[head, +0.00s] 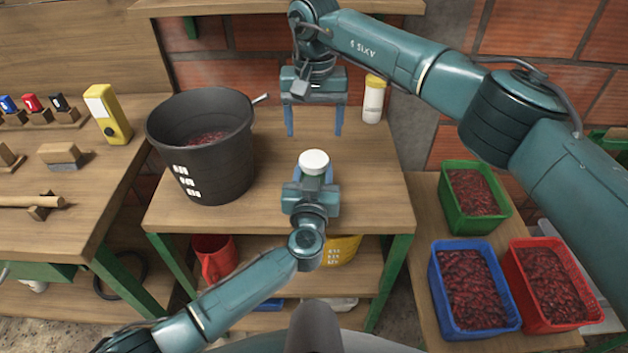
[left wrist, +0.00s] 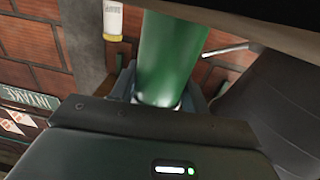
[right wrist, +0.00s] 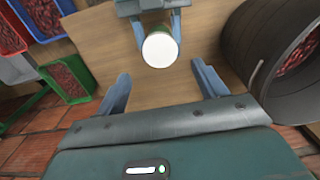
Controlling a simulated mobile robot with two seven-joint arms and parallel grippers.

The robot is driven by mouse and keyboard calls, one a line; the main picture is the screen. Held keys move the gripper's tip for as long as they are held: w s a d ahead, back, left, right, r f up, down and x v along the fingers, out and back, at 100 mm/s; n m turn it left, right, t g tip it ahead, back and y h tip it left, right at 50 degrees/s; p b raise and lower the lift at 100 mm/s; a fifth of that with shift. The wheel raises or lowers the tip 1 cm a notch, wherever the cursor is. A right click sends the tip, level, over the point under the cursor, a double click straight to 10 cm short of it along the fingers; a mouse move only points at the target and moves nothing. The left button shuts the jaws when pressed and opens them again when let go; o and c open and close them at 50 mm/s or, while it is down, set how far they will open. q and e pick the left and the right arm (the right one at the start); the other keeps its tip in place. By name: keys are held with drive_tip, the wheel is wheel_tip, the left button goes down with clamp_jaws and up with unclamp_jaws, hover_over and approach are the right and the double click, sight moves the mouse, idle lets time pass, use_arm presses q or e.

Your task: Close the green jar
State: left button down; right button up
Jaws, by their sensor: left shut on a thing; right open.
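The green jar (left wrist: 172,58) is held upright in my left gripper (head: 312,172), which is shut on it. Its white lid (head: 313,161) sits on top and also shows from above in the right wrist view (right wrist: 160,49). I cannot tell how tightly the lid is seated. In the head view, the lid and gripper hide most of the jar body. My right gripper (head: 314,132) is open and empty, behind the jar in the head view. In the right wrist view its fingers (right wrist: 160,78) are apart, and the lid lies beyond the fingertips, between their lines.
A large black bucket (head: 212,145) of red berries stands left on the workbench (head: 255,215). A white jar with a yellow lid (head: 374,98) stands at the back right. Green (head: 446,208), blue (head: 439,278) and red (head: 540,322) crates are on the right. The bench's front right is clear.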

sight(314, 159)
wheel_tip(314, 159, down, 8)
drive_tip(key=shift+r, duration=0.1)
idle(0.4)
drive_tip(key=shift+c, duration=0.5)
